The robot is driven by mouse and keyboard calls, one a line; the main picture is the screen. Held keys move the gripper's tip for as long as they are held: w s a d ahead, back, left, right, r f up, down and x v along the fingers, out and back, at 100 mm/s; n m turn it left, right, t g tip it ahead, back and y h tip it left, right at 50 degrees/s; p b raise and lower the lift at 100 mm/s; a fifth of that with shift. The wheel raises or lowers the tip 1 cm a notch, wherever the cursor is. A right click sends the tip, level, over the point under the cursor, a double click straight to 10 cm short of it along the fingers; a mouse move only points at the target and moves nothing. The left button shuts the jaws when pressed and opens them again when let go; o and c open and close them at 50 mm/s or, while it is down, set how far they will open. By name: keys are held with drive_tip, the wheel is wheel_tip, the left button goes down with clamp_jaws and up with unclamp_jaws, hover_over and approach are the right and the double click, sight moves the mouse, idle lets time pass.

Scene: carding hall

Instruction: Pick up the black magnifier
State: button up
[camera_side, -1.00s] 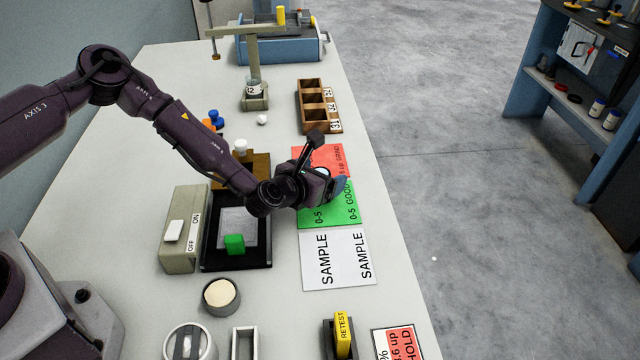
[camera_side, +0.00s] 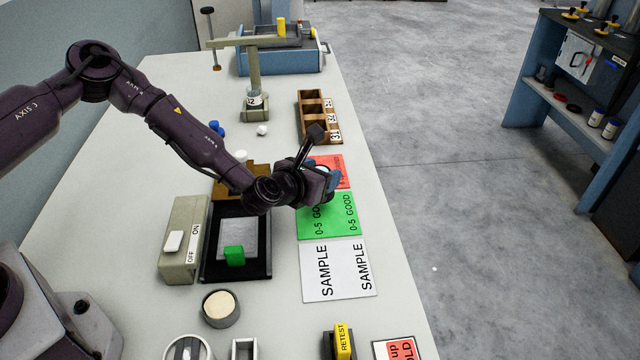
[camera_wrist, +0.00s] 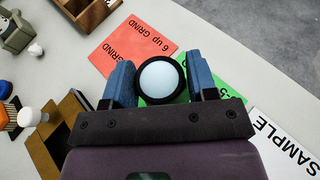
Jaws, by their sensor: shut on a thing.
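The black magnifier (camera_wrist: 160,80) shows in the wrist view as a black ring around a pale round lens. It sits between the two blue fingers of my gripper (camera_wrist: 160,84), which are shut on it. In the side view my gripper (camera_side: 328,180) is over the border of the red and green cards, and the magnifier is mostly hidden by it. The magnifier's handle cannot be made out.
Below my gripper lie a red card (camera_side: 342,172), a green card (camera_side: 338,222) and a white SAMPLE card (camera_side: 340,272). A wooden compartment box (camera_side: 307,110) stands behind.

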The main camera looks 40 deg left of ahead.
drive_tip(key=s+a+r, duration=0.4)
drive_tip(key=s+r, duration=0.6)
drive_tip(key=s, duration=0.3)
drive_tip(key=m+g+h, duration=0.1)
drive_tip(key=m+h, duration=0.4)
drive_tip(key=h, duration=0.1)
hover_over(254, 234)
drive_tip(key=shift+f, duration=5.4)
drive_tip(key=shift+f, duration=0.1)
